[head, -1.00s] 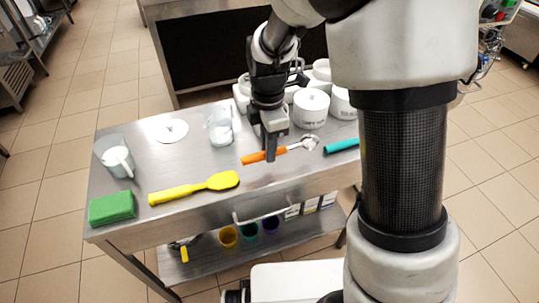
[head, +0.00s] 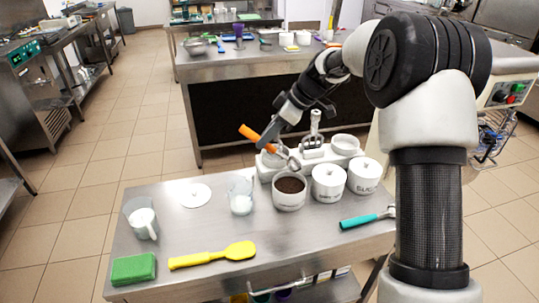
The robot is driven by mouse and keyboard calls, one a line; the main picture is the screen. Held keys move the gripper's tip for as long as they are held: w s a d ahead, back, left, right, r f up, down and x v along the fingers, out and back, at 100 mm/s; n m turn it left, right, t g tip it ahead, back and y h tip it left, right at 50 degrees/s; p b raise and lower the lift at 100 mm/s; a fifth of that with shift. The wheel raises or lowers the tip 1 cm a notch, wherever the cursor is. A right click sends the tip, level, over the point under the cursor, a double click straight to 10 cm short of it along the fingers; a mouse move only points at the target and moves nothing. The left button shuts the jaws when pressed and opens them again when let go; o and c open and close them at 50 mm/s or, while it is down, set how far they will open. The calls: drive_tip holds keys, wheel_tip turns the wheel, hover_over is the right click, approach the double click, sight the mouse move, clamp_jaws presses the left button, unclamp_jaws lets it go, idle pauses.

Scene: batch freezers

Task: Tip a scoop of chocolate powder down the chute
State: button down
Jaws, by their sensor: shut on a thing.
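My gripper (head: 270,139) is shut on the orange handle (head: 249,132) of a metal scoop, which it holds tilted in the air. The scoop's metal head (head: 293,164) points down to the right, just above an open white pot (head: 289,202) of dark brown powder. I cannot tell whether the scoop holds powder. The white disc-shaped lid (head: 194,195) lies flat on the table to the left. I cannot make out a chute in this view.
Lidded white pots (head: 328,183) stand right of the open pot. A teal-handled tool (head: 367,219), a yellow spatula (head: 213,256), a green sponge (head: 133,268), a glass beaker (head: 241,194) and a jug (head: 141,219) lie or stand on the steel table. A machine with buttons (head: 509,94) is at right.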

sight(271, 150)
drive_tip(key=shift+w+a+f+b, duration=0.15)
drive_tip(key=shift+f+b, duration=0.6)
drive_tip(key=shift+f, duration=1.25)
drive_tip(key=shift+f+b, duration=0.95)
drive_tip(key=shift+f, duration=1.4)
drive_tip(key=shift+h, duration=0.6)
drive_tip(key=shift+a+p+v, duration=0.15)
drive_tip(key=shift+p+v, duration=0.9)
drive_tip(key=shift+v, duration=0.1)
drive_tip(key=shift+a+p+v, duration=0.15)
drive_tip(key=shift+p+v, duration=0.9)
drive_tip(key=shift+v, duration=0.1)
drive_tip(key=h+p, duration=0.1)
drive_tip(key=p, duration=0.1)
drive_tip(key=a+h+p, duration=0.1)
drive_tip(key=p, duration=0.1)
drive_tip(key=a+g+p, duration=0.1)
drive_tip(key=p, duration=0.1)
drive_tip(key=shift+w+a+r+h+p, duration=0.1)
drive_tip(key=shift+w+r+h+p, duration=0.2)
drive_tip(key=shift+r+h+p, duration=0.1)
drive_tip(key=shift+a+h+p, duration=0.2)
drive_tip(key=shift+h+p, duration=0.1)
drive_tip(key=shift+p, duration=0.05)
drive_tip(key=shift+f+p, duration=0.15)
drive_tip(key=shift+p, duration=0.15)
